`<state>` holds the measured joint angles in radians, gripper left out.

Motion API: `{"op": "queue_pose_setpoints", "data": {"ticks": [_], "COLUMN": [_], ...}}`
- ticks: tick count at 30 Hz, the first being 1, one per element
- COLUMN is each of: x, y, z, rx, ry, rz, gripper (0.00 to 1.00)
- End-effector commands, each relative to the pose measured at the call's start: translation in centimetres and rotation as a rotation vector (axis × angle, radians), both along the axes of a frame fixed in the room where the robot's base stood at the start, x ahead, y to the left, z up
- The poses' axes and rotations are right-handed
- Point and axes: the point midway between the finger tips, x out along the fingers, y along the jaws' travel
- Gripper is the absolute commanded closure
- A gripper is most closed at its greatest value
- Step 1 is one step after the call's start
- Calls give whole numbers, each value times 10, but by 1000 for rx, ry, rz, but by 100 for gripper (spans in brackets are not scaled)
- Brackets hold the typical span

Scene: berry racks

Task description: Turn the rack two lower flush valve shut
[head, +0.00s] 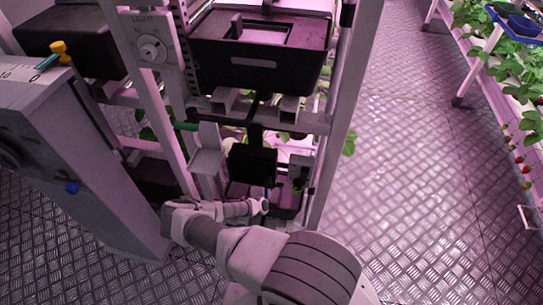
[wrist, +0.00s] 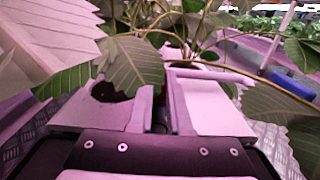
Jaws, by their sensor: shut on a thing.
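My gripper (wrist: 160,100) shows in the wrist view, its two pale fingers close together among leaves. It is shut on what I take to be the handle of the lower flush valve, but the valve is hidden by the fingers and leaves. In the head view my arm reaches low to the front of the rack (head: 345,120), and my fingertips cannot be made out there.
A black crate (head: 255,82) sits on the rack above my arm. The metal floor (head: 410,170) to the right is clear, up to a planted rack.

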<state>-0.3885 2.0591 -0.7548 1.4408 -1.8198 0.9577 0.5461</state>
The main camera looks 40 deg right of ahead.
Motion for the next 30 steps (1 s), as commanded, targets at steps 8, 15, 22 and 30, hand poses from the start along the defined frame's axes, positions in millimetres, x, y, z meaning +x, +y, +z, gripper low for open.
{"op": "queue_pose_setpoints", "data": {"ticks": [8, 15, 22, 30], "x": [2, 4, 6, 7], "y": [2, 3, 3, 4], "z": [-4, -7, -4, -2], "rx": [4, 7, 6, 5], "ry": [-3, -5, -3, 0], "rz": [-77, -238, -388, -497], "gripper": [100, 100, 100, 100]}}
